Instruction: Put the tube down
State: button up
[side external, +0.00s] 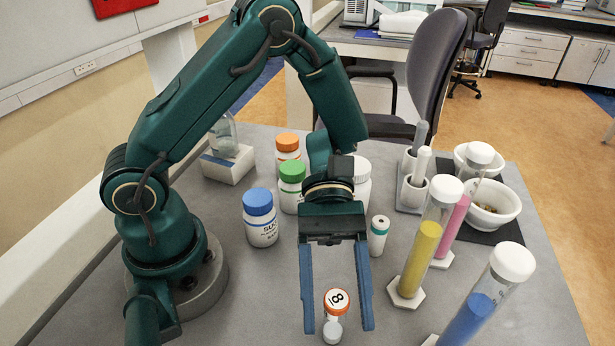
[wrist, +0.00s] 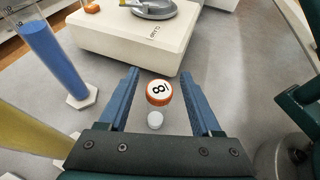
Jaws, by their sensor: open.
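A small tube with an orange-rimmed white cap (side external: 338,299) marked with black figures is between the fingers of my gripper (side external: 339,327). The cap also shows in the wrist view (wrist: 159,91), with clear gaps to both blue fingers.
A teal-banded vial (side external: 379,236) stands just right of my gripper. Tall cylinders with yellow (side external: 422,247), pink (side external: 453,220) and blue (side external: 468,321) contents stand farther right. Blue-capped (side external: 260,218) and green-capped (side external: 291,188) bottles stand left. A white balance-like block (wrist: 135,40) lies beyond the fingers.

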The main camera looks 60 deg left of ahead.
jog(key=v, duration=0.9)
jog(key=shift+w+a+r, duration=0.15)
jog(key=shift+a+r, duration=0.05)
jog(key=shift+a, duration=0.05)
